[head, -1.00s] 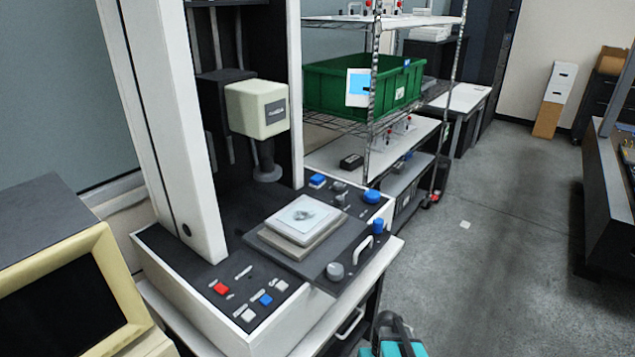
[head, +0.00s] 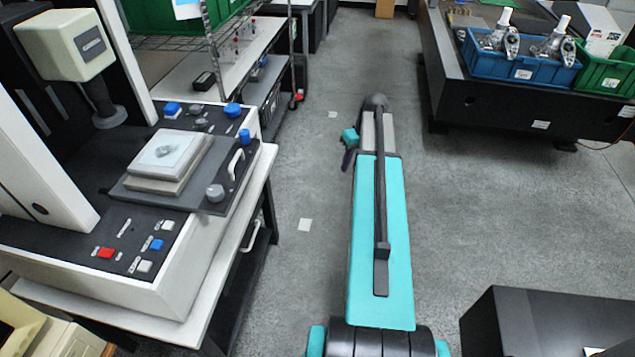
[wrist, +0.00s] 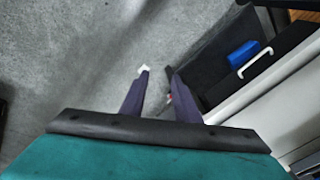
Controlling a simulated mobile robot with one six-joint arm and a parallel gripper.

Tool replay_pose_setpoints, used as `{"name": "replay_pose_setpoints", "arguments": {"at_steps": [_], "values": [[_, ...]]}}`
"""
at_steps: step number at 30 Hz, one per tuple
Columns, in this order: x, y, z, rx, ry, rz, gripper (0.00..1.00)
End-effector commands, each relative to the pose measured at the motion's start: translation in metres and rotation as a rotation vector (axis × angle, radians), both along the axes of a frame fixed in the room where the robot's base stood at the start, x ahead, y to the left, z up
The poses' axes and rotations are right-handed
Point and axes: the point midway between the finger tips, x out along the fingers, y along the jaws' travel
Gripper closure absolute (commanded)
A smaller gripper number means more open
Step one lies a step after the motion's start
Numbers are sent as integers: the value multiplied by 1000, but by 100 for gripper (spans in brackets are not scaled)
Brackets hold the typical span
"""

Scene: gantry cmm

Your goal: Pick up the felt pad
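I cannot tell for sure which thing is the felt pad. A flat pale square (head: 305,224) lies on the floor right of the measuring machine's stand, and a smaller pale patch (head: 332,114) lies farther back. My gripper (head: 347,152) is above the floor, right of the machine, partly hidden by my arm. In the wrist view, my gripper's two dark fingers (wrist: 157,75) are apart with nothing seen held between them. A small whitish spot (wrist: 144,69) shows at the left fingertip; I cannot tell whether it is on the floor or the finger.
The measuring machine (head: 110,262) stands at left, with a light block (head: 146,184) on its stage and coloured buttons. A wire shelf (head: 182,42) is behind it. A dark table (head: 460,95) with a blue bin (head: 500,68) is at right. The middle floor is clear.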

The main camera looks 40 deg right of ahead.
Motion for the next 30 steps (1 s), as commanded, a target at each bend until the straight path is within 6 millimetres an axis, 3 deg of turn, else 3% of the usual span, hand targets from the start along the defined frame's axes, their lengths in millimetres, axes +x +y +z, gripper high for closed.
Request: {"name": "replay_pose_setpoints", "arguments": {"at_steps": [1,3,8,15,21,30], "values": [[-3,-24,20,-14,-21,-12,71],[-10,-51,45,-31,-47,-20,71],[-33,-109,105,-76,-102,-39,71],[-82,-185,195,-153,-172,-62,71],[-114,-218,245,-199,-203,-70,71],[-124,-226,258,-212,-211,-70,71]]}}
